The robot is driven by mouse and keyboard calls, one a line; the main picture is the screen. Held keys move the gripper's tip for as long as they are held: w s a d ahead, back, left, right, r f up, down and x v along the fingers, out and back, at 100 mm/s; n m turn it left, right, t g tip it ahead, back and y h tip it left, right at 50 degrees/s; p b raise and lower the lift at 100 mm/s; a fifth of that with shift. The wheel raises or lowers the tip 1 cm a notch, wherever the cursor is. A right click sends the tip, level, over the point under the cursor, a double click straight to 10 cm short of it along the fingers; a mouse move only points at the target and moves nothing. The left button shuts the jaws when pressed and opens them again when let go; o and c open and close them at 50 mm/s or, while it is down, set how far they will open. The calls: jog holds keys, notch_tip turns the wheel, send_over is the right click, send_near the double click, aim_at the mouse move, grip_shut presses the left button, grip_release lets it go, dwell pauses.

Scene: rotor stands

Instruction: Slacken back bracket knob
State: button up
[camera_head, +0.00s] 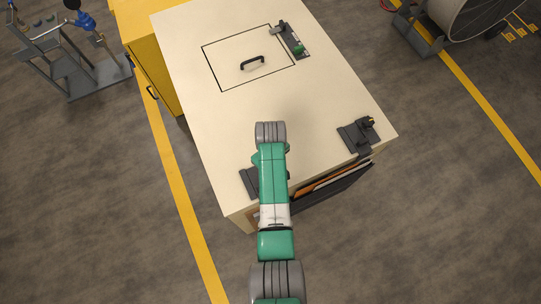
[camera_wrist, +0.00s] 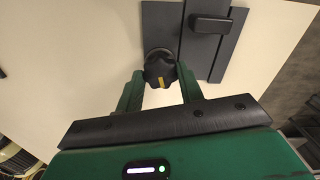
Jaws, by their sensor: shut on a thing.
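A black lobed knob (camera_wrist: 160,68) with a yellow mark sits at the edge of a dark grey bracket (camera_wrist: 225,45) in the wrist view. My gripper (camera_wrist: 160,82) has its two green fingers on either side of this knob and is shut on it. In the head view my arm hides the gripper and the knob. A dark bracket (camera_head: 249,182) shows partly from behind my arm at the cabinet's near left. Another bracket (camera_head: 358,135) sits near the right corner, and one with a green part (camera_head: 294,42) is at the far end.
The brackets are on a cream cabinet top (camera_head: 205,130). A square panel with a black handle (camera_head: 252,63) lies flush in it. A yellow cabinet (camera_head: 145,45) adjoins at the left. A dark open holder (camera_head: 335,185) hangs at the near right side. The middle of the top is clear.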

jog(key=shift+r+n, duration=0.1)
jog(key=shift+n, duration=0.2)
dwell(0.4)
jog(key=o, duration=1)
notch_tip(320, 180, up, 8)
jog(key=shift+f, duration=0.1)
